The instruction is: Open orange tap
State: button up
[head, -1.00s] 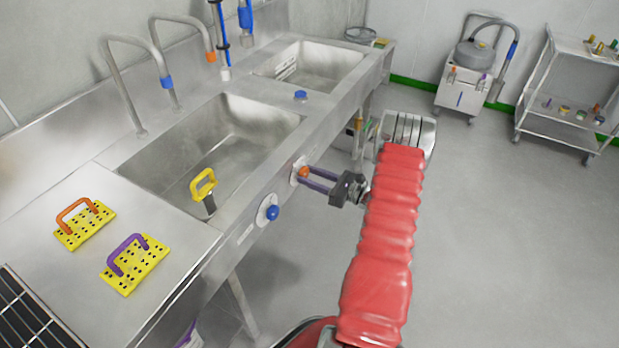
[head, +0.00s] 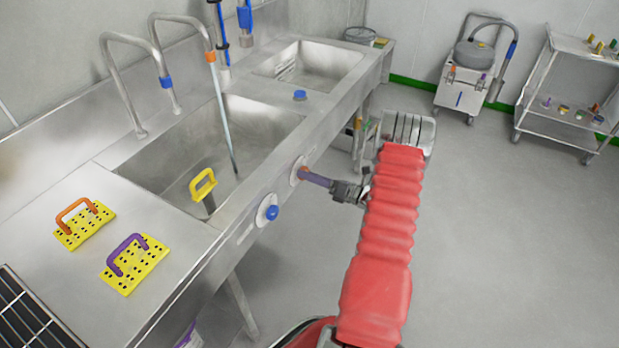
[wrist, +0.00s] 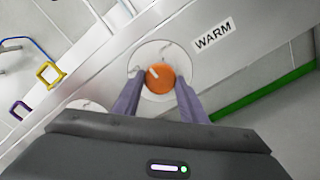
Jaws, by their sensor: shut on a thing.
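The orange tap knob (wrist: 159,78) sits on a round white plate (wrist: 150,53) on the sink's front panel, beside a WARM label (wrist: 214,34). My gripper (wrist: 160,82) is shut on the knob, one purple finger on each side. In the head view my gripper (head: 305,174) reaches the panel from the right, and its fingers hide most of the orange knob. A stream of water (head: 222,115) runs from the orange-banded spout (head: 210,57) into the near basin (head: 150,165).
A blue knob (head: 272,212) is on the same panel, nearer to me. A yellow-handled tool (head: 203,185) stands in the near basin. Two yellow perforated plates with orange (head: 84,233) and purple (head: 135,275) handles lie on the counter.

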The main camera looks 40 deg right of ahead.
jog(key=m, duration=0.9)
jog(key=shift+d+f+m, duration=0.1)
jog(key=shift+m, duration=0.2)
dwell(0.3)
jog(key=o, duration=1.1)
jog(key=shift+c, duration=0.2)
jog(key=v, duration=1.3)
jog(key=shift+s, duration=0.45)
